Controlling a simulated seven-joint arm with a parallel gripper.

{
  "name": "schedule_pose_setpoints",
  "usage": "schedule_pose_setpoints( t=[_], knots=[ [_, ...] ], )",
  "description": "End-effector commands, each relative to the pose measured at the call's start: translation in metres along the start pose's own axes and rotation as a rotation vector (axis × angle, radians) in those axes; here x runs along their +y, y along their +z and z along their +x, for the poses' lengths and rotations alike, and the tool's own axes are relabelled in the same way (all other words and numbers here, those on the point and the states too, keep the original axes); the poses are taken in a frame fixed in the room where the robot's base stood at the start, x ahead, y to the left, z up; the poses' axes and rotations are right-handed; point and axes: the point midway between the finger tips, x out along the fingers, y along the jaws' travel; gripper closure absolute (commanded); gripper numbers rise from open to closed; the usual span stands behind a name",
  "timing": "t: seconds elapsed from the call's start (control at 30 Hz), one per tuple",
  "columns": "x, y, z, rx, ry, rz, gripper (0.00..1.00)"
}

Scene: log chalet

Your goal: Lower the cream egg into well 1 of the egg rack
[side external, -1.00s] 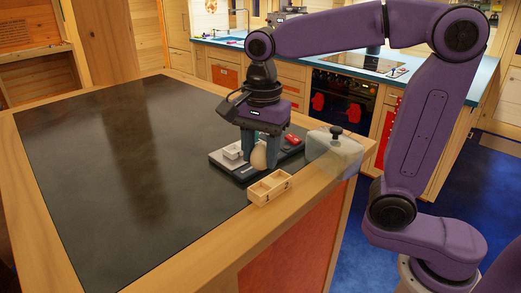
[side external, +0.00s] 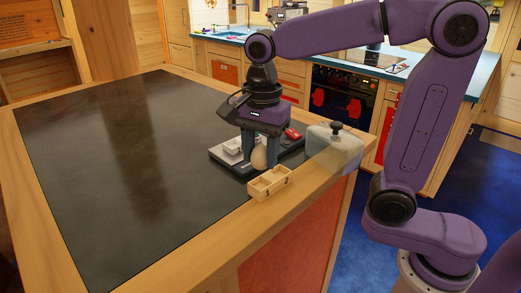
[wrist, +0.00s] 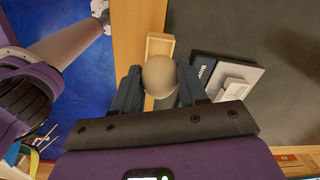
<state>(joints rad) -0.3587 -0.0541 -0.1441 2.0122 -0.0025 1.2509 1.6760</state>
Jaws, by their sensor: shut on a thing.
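My gripper (side external: 259,160) is shut on the cream egg (side external: 259,158), with a finger on each side of it. In the wrist view the egg (wrist: 160,76) sits between the two fingertips (wrist: 160,80). A small open wooden box with two compartments (side external: 262,193), which looks like the egg rack, stands at the table's near edge, in front of the egg in the side view. In the wrist view the box (wrist: 150,46) is just beyond the egg, which partly hides it. I cannot read which compartment is well 1. The egg is apart from the box, and its height is hard to judge.
A black-based device (side external: 238,172) with a pale tray (side external: 233,145) and a red part (side external: 293,134) stands close behind the egg. A translucent block with a dark knob (side external: 336,150) sits to the right at the edge. The dark tabletop (side external: 110,170) to the left is clear.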

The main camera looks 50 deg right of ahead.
Motion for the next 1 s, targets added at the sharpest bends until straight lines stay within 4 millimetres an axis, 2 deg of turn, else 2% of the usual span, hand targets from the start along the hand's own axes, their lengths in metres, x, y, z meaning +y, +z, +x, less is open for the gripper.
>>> schedule_pose_setpoints(
  t=[1.0],
  knots=[
    [0.0, 0.0, 0.013, 0.0, 0.001, 0.0, 0.68]
  ],
)
